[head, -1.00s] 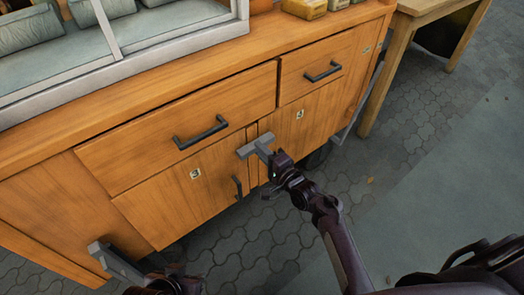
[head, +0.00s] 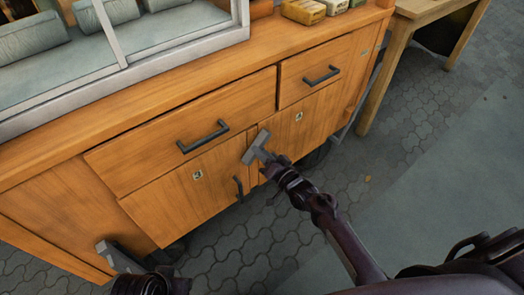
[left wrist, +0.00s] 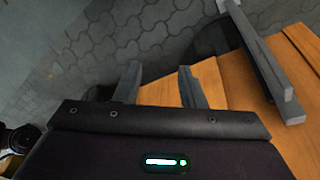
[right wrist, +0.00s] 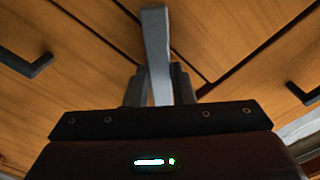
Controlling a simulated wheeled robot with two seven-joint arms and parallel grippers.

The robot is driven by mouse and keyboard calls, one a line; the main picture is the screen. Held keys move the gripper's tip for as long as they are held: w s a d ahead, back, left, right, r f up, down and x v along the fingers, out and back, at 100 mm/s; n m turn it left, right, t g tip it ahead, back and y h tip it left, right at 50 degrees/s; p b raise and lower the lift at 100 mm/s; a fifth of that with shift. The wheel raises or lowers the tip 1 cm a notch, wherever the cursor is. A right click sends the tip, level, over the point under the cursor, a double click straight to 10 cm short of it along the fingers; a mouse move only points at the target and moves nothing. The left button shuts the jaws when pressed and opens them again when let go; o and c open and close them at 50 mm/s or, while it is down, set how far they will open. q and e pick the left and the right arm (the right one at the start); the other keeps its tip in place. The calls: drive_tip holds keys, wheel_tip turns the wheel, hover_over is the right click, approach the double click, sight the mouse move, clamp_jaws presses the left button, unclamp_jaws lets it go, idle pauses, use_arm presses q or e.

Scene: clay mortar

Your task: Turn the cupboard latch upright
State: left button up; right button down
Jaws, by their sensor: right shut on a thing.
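The grey latch bar (head: 253,147) sits at the top of the seam between the two wooden cupboard doors. In the head view it is slanted, its right end higher than its left. In the right wrist view a grey bar (right wrist: 156,45) runs up from between the fingers. My right gripper (head: 274,166) is shut on the latch.
Black handles stick out from the drawers (head: 203,136) and the left door (head: 238,187). A grey bar (left wrist: 262,60) stands near my left gripper. A glazed case (head: 120,55) stands on the cupboard, and a wooden table (head: 405,25) is behind right.

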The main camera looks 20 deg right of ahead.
use_arm(q)
drive_tip(key=shift+s+a+r+g+p, duration=0.15)
drive_tip(key=shift+s+a+p, duration=0.1)
drive_tip(key=shift+a, duration=0.1)
drive_tip(key=shift+s+a+r+g+p, duration=0.1)
drive_tip(key=shift+s+a+g+p, duration=0.05)
drive_tip(key=shift+a+p, duration=0.15)
use_arm(e)
drive_tip(key=shift+n, duration=4.3)
drive_tip(key=c, duration=1.2)
unclamp_jaws()
drive_tip(key=shift+c, duration=0.2)
drive_tip(key=shift+s, duration=0.1)
